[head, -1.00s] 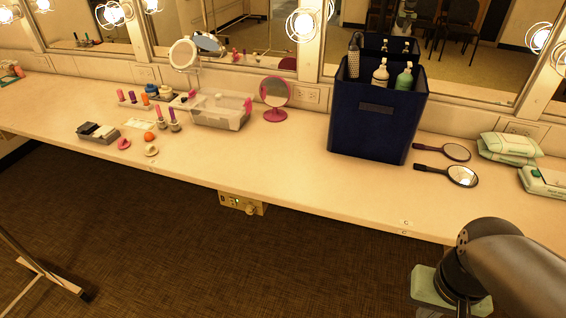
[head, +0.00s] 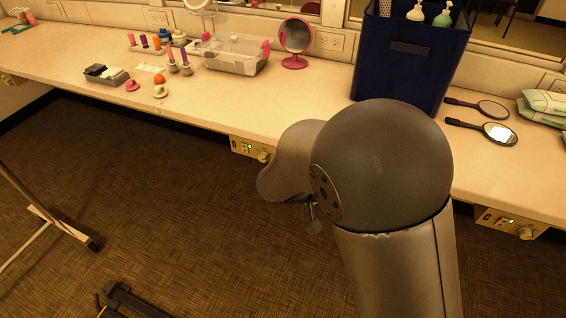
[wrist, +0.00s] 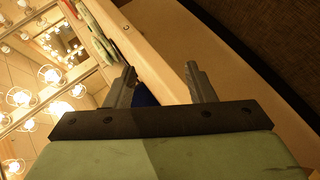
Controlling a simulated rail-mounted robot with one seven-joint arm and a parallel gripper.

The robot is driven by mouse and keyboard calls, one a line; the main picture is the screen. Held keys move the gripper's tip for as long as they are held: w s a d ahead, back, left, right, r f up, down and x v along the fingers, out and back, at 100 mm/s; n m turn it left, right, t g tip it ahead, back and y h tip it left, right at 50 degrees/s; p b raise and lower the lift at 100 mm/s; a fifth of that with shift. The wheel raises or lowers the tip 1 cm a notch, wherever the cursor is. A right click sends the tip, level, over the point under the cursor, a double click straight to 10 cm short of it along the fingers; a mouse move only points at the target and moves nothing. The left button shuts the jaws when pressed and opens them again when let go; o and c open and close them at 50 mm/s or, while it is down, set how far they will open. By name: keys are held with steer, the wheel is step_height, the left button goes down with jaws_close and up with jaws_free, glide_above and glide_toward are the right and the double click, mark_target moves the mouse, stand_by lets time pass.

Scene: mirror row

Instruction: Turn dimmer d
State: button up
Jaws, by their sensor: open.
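Two dimmer boxes with round knobs show clearly under the counter edge in the head view. One is the middle dimmer box (head: 250,148), left of my arm. The other is the right dimmer box (head: 510,223), with a small green light. The pale counter edge runs behind the fingers. In the head view my arm hides part of the counter front and the gripper is not clearly seen.
A rack leg (head: 70,230) stands on the floor at left. Open floor lies before the counter.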

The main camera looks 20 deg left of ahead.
steer(key=s+a+f+n+t+y+b, duration=0.1)
steer(key=a+f+n+t+y, duration=0.2)
steer(key=a, duration=0.6)
steer(key=s+a+f+t+y+b, duration=0.1)
steer(key=a+f+t+b, duration=0.1)
steer(key=a+f+t, duration=0.45)
steer(key=n+y+b, duration=0.1)
steer(key=n+y, duration=0.2)
steer(key=y, duration=0.3)
glide_toward(262, 160)
steer(key=w, duration=0.8)
steer(key=shift+w+a+f+b, duration=0.1)
steer(key=shift+w+a+b, duration=0.05)
steer(key=shift+w+b, duration=0.2)
steer(key=c, duration=1)
